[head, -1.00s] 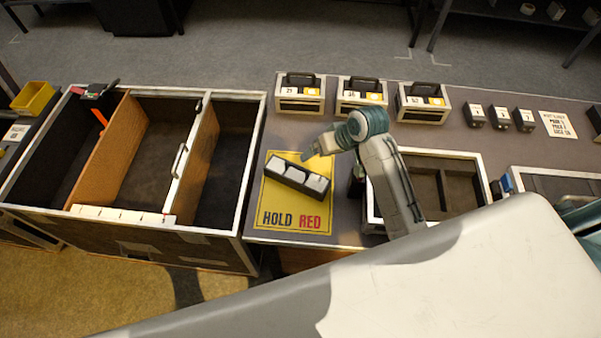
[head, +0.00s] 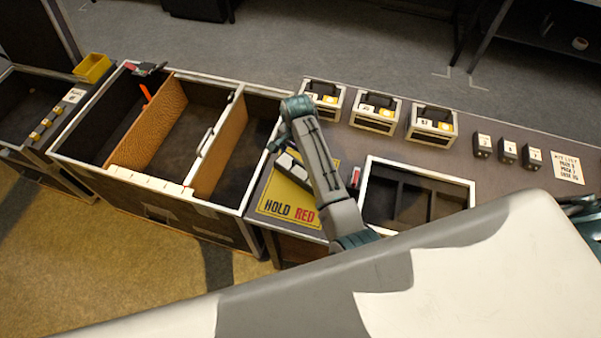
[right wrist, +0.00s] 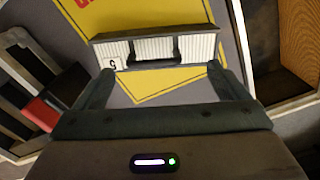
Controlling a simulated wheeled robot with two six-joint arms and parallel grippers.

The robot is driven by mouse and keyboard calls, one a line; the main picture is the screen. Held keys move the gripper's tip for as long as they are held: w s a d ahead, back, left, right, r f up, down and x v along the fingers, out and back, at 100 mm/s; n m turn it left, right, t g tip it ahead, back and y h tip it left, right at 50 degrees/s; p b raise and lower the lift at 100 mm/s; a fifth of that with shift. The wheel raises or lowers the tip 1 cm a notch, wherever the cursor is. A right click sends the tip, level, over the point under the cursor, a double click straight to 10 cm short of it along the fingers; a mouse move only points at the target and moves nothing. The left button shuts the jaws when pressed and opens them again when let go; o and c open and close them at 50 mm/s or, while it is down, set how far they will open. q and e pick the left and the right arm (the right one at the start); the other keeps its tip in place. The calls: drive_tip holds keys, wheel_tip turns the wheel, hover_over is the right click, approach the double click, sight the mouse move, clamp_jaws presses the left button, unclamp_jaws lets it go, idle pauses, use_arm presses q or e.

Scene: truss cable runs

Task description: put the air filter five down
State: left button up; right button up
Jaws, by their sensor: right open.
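The air filter, a dark-framed block with white pleats (head: 285,163), lies on the yellow mat marked HOLD RED (head: 272,208). My right arm partly hides it in the head view. In the right wrist view the filter (right wrist: 150,52) lies across the picture just beyond the fingertips, with a small white label at its left end that I cannot read for sure. My right gripper (right wrist: 160,72) is open, with nothing visible between its fingers. In the head view this gripper (head: 275,146) is above the mat's left side. My left gripper is not in view.
A divided case (head: 152,187) stands left of the mat. An open compartment tray (head: 420,172) is to the right. Several labelled boxes (head: 374,111) stand along the back, with small black blocks (head: 508,151) and a printed card (head: 567,168) farther right.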

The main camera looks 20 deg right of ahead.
sight(301, 171)
drive_tip(key=shift+s+d+f, duration=0.15)
drive_tip(key=shift+f, duration=0.05)
drive_tip(key=f+p, duration=0.1)
drive_tip(key=f, duration=0.1)
drive_tip(key=f+p, duration=0.1)
drive_tip(key=f, duration=0.1)
drive_tip(key=shift+s+d+f+p, duration=0.1)
drive_tip(key=shift+s+d+p, duration=0.1)
drive_tip(key=shift+p, duration=0.1)
drive_tip(key=shift+f, duration=0.35)
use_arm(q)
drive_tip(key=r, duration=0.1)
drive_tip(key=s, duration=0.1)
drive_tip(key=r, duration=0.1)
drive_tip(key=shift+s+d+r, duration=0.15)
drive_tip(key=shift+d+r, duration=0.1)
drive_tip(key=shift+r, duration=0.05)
use_arm(e)
drive_tip(key=shift+c, duration=0.4)
drive_tip(key=c, duration=1.4)
drive_tip(key=shift+r, duration=0.1)
drive_tip(key=shift+c, duration=1)
drive_tip(key=shift+w, duration=0.1)
